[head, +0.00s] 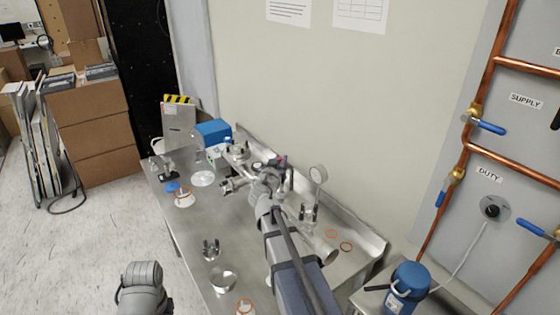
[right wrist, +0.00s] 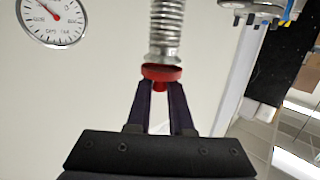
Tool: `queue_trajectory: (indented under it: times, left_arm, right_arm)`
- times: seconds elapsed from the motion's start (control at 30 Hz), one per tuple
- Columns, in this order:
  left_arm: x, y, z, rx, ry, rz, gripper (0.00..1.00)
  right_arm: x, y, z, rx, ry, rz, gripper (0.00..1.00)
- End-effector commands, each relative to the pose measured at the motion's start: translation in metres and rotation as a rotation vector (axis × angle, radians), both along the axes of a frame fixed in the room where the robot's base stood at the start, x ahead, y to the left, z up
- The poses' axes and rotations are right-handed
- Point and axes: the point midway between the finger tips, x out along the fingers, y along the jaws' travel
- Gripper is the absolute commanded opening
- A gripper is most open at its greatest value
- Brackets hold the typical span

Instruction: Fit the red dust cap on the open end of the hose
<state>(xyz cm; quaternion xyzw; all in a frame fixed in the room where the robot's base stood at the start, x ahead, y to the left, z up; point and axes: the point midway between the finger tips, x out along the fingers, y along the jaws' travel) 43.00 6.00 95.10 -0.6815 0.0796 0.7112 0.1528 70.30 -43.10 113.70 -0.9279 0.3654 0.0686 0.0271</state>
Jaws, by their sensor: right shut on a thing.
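The red dust cap (right wrist: 162,73) is between the fingertips of my right gripper (right wrist: 160,88) in the right wrist view. The gripper is shut on its narrow stem, with the wide rim facing the hose. The ribbed metal hose (right wrist: 167,28) comes in from the top, and its open end is right at the cap's rim, roughly in line with it. I cannot tell whether the cap is seated or only touching. In the head view my right gripper (head: 280,163) is small over the back of the bench, and the cap and hose end cannot be made out clearly. My left gripper is out of view.
Metal fittings (right wrist: 262,8) are at upper right. A blue box (head: 213,132) and loose clamps (head: 211,250) are on the bench.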

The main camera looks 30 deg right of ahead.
Motion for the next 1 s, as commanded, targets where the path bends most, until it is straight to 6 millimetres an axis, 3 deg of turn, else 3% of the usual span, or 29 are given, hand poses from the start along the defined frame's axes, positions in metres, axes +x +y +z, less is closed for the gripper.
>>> queue_trajectory:
  times: [1.0]
  left_arm:
    - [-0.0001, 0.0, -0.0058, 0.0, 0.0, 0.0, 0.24]
  right_arm:
    - [0.0, 0.0, -0.0059, 0.0, 0.0, 0.0, 0.0]
